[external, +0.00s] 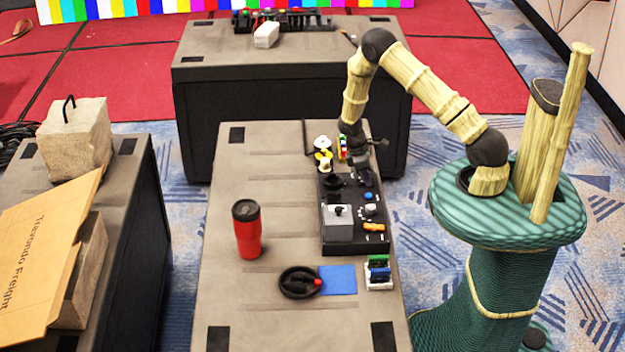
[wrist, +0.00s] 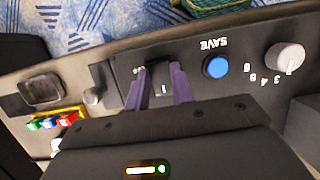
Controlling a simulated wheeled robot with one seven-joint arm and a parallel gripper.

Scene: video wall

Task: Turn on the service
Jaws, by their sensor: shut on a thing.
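The black control panel (external: 345,246) lies along the right side of the middle table, with buttons, knobs and switches on top. My gripper (external: 362,178) reaches down onto its far part in the external view. In the wrist view my gripper (wrist: 160,92) has its two purple fingers on either side of a dark rocker switch (wrist: 163,89) with a light "I" mark. The fingers are shut on the switch. Small white lettering beside it is partly covered by a finger and cannot be read. The switch's tilt is hard to tell.
A blue button (wrist: 215,67) labelled SAVE and a numbered white knob (wrist: 288,58) sit right of the switch. Coloured blocks (wrist: 52,121) lie at left. A red tumbler (external: 248,235), a black dish (external: 299,282) and a blue sheet (external: 338,279) are on the table.

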